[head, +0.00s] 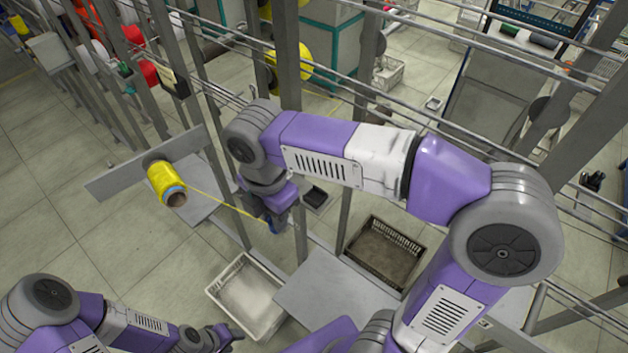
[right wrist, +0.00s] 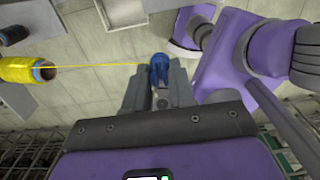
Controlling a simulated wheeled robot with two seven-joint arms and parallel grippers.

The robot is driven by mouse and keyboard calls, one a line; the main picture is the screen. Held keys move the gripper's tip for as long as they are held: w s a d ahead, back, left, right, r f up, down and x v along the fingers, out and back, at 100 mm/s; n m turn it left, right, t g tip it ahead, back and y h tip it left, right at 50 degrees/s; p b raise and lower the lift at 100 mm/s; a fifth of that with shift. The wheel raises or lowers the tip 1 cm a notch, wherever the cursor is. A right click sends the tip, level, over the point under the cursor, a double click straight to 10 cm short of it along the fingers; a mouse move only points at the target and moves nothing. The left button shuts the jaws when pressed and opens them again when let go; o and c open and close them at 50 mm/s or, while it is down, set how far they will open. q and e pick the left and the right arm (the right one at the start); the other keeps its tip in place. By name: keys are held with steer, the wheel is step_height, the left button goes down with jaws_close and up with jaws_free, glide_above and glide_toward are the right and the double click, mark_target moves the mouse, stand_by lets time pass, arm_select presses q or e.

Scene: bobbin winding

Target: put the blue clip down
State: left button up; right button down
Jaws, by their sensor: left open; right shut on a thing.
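The blue clip (right wrist: 160,70) is between the fingertips of my right gripper (right wrist: 160,84), which is shut on it. In the head view my right gripper (head: 277,222) hangs beside a grey upright post, with a bit of blue at its tip. A yellow thread runs from the clip to the yellow bobbin (head: 166,184), which sits on a holder on a grey bar at the left. The bobbin also shows at the left of the right wrist view (right wrist: 22,70). My left gripper (head: 232,333) is open and empty at the bottom, near the white crate.
A white crate (head: 213,292) and a dark brown crate (head: 352,250) stand low, on either side of a grey plate (head: 318,296). Grey posts and long rails cross the scene behind my right arm. Another yellow bobbin (head: 296,58) hangs further back.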

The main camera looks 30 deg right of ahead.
steer(key=w+d, duration=0.1)
steer(key=d, duration=0.2)
steer(key=w+d+p, duration=0.1)
steer(key=w+d, duration=0.1)
steer(key=d, duration=0.2)
steer(key=w+d, duration=0.1)
steer(key=d, duration=0.2)
steer(key=shift+w+d+p, duration=0.25)
steer(key=shift+d+p, duration=0.05)
steer(key=shift+d, duration=0.05)
steer(key=shift+w+d, duration=0.2)
steer(key=shift+d, duration=0.3)
step_height(320, 180, down, 3)
steer(key=shift+r, duration=0.15)
steer(key=shift+f, duration=0.45)
steer(key=shift+f, duration=0.2)
steer(key=c, duration=0.9)
jaws_free()
steer(key=shift+c, duration=0.2)
